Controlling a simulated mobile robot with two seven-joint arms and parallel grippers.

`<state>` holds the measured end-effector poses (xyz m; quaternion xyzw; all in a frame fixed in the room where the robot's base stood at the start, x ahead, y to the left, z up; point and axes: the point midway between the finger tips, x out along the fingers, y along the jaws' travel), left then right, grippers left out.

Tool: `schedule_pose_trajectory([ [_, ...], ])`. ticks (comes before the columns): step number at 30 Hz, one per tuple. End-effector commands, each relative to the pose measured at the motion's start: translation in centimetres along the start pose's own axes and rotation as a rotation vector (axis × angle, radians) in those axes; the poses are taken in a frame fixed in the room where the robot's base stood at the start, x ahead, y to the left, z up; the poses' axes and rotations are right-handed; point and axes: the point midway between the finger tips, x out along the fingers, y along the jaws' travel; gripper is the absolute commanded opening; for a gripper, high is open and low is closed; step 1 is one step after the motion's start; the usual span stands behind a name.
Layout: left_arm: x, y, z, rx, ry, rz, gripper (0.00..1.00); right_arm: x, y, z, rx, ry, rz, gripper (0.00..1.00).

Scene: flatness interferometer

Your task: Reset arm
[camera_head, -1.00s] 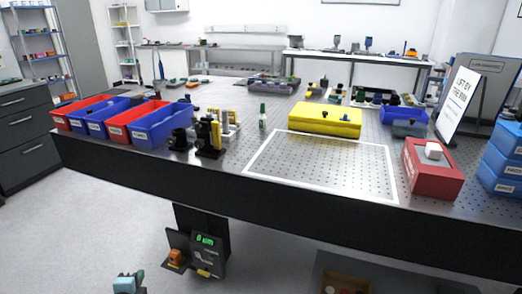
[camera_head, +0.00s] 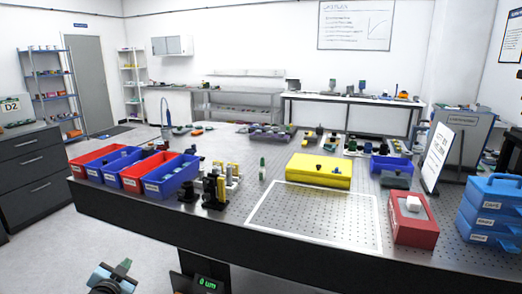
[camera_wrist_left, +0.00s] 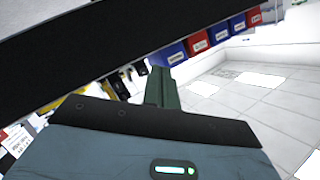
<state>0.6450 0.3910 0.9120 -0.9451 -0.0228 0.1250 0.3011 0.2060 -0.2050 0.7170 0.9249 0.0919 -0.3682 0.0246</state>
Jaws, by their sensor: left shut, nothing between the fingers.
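My left gripper (camera_head: 123,267) shows at the bottom left of the head view, in front of the optical table and below the level of its top. In the left wrist view its dark green fingers (camera_wrist_left: 162,88) are together with nothing between them. They are apart from the table's dark edge (camera_wrist_left: 75,50).
The perforated table (camera_head: 290,222) bears red and blue bins (camera_head: 145,177), black and yellow mounts (camera_head: 215,190), a yellow case (camera_head: 318,170), a red box (camera_head: 413,225) and blue cases (camera_head: 490,210). Open floor (camera_head: 45,245) lies left.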

Motion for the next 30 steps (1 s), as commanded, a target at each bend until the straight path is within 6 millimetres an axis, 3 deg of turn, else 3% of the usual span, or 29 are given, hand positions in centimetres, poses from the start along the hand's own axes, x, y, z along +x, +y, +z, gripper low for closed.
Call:
schedule_pose_trajectory([
  [6, -0.1, 0.6, 0.2, -0.276, -0.010, 0.020, 0.00, -0.4, -0.6, 2.4, 0.013, -0.039, -0.008, 0.36],
  [11, -2.9, 5.3, 3.4, -0.270, -0.047, 0.079, 0.00, -0.3, -0.6, 2.2, 0.012, -0.035, -0.007, 0.36],
  [17, -7.7, 11.3, 7.3, -0.285, -0.103, 0.159, 0.00, -0.3, -0.5, 2.2, 0.011, -0.034, -0.007, 0.36],
  [23, -15.8, 18.3, 11.9, -0.321, -0.185, 0.260, 0.00, -0.3, -0.5, 2.1, 0.011, -0.034, -0.007, 0.36],
  [30, -27.5, 24.9, 15.7, -0.390, -0.300, 0.368, 0.00, -0.3, -0.5, 2.1, 0.011, -0.034, -0.007, 0.36],
])
